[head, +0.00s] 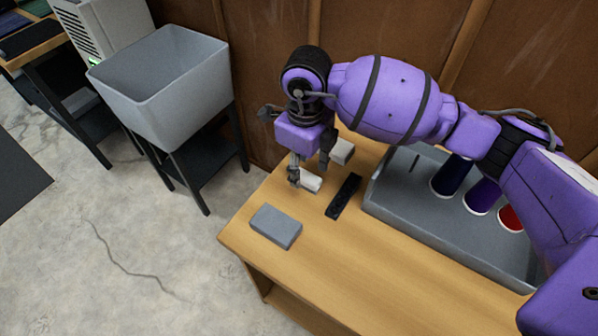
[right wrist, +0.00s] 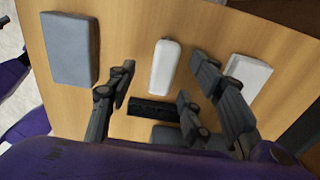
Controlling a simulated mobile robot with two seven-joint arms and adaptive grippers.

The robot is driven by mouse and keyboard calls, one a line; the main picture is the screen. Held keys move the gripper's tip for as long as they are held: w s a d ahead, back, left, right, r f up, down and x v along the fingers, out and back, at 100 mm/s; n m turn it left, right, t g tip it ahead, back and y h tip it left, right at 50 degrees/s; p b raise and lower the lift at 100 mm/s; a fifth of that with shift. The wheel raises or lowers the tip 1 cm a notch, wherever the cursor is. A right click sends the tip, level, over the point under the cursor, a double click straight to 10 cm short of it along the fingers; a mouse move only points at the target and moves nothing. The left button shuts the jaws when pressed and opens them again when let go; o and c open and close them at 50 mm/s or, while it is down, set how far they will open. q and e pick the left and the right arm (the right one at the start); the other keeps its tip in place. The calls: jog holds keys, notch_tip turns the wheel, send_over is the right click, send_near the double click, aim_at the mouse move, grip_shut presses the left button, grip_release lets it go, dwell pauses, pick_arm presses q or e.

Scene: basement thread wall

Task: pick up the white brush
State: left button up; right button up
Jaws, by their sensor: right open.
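The white brush (right wrist: 165,67), a long rounded white piece, lies on the wooden table. In the head view the white brush (head: 311,183) is partly hidden by a finger. My right gripper (head: 309,170) points down over it, open and empty. In the right wrist view the fingers of my right gripper (right wrist: 163,68) stand apart on either side of the brush, with wood showing between them and it. I cannot tell how high the fingertips are above the table. My left gripper is out of view.
A white block (right wrist: 248,75) lies close by, beyond one finger. A black bar (head: 344,196) and a grey box (head: 276,226) lie on the table (head: 330,260). A grey tray (head: 400,212) holds dark, purple and red spools. A grey bin (head: 170,100) stands left.

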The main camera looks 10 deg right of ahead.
aim_at(305, 174)
jog(key=f, duration=0.4)
jog(key=shift+w+d+f, duration=0.15)
jog(key=shift+w+f, duration=0.05)
jog(key=shift+f, duration=0.05)
grip_shut()
jog(key=shift+r, duration=0.1)
jog(key=shift+w+r, duration=0.1)
jog(key=shift+r, duration=0.5)
jog(key=s+a+r, duration=0.1)
jog(key=s+r, duration=1)
jog(key=s, duration=0.3)
jog(key=shift+a+r, duration=0.35)
